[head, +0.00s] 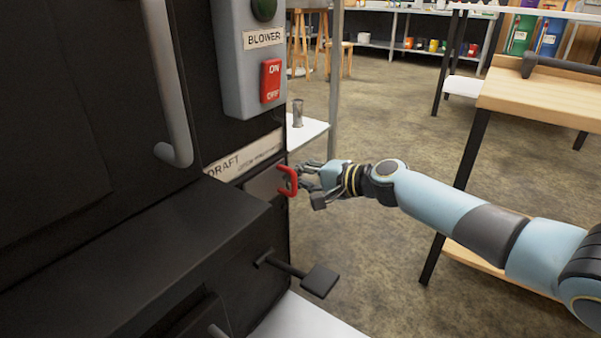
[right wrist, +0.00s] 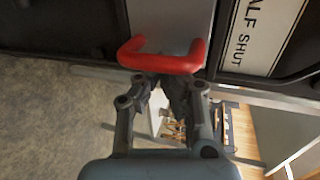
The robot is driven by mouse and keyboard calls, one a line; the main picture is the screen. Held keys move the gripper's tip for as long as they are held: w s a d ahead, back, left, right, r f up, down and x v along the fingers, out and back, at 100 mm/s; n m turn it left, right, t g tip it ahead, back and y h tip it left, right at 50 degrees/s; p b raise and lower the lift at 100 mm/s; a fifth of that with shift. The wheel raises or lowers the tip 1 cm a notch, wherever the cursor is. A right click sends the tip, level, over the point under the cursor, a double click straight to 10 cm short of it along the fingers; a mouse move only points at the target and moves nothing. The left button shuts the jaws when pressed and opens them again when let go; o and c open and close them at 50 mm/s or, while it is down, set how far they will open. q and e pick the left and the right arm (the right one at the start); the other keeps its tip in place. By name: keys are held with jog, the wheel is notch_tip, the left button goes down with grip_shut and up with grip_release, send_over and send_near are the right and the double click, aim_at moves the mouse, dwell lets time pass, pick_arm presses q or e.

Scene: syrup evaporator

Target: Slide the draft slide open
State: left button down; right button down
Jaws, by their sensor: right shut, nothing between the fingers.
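The draft slide is a grey metal plate (head: 263,186) in the dark front of the evaporator, below the DRAFT label (head: 243,154). A red U-shaped handle (head: 288,181) sticks out from its right end. In the right wrist view the red handle (right wrist: 162,62) crosses in front of the grey plate (right wrist: 170,18). My right gripper (head: 306,178) is just right of the handle. In the right wrist view its fingers (right wrist: 160,82) are together close to the handle's bar, with nothing held; whether they touch it I cannot tell. My left gripper is not in view.
A grey blower box (head: 250,75) with a red ON/OFF switch is above the slide. A black lever (head: 319,280) juts out below it. A grey post (head: 335,80) and a white shelf with a metal cup (head: 298,113) stand behind. A wooden table (head: 540,95) is at right.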

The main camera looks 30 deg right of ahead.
jog(key=shift+s+a+r+p, duration=0.1)
jog(key=shift+s+a+p, duration=0.15)
jog(key=shift+a, duration=0.35)
jog(key=shift+s+a+f+p, duration=0.1)
jog(key=shift+s+a+p, duration=0.15)
jog(key=shift+a, duration=0.4)
jog(key=shift+s+a+r+p, duration=0.1)
jog(key=shift+s+a+p, duration=0.15)
jog(key=shift+a, duration=0.35)
jog(key=shift+s+a+p, duration=0.3)
jog(key=shift+s+a, duration=0.1)
jog(key=shift+a, duration=0.5)
jog(key=shift+s+a+p, duration=0.25)
jog(key=shift+s+a, duration=0.1)
jog(key=shift+a, duration=0.5)
jog(key=shift+w+d+b, duration=0.2)
jog(key=shift+d+b, duration=0.1)
jog(key=shift+d, duration=0.25)
send_near(268, 190)
jog(key=s+d, duration=0.1)
jog(key=s, duration=0.1)
jog(key=shift+s, duration=0.1)
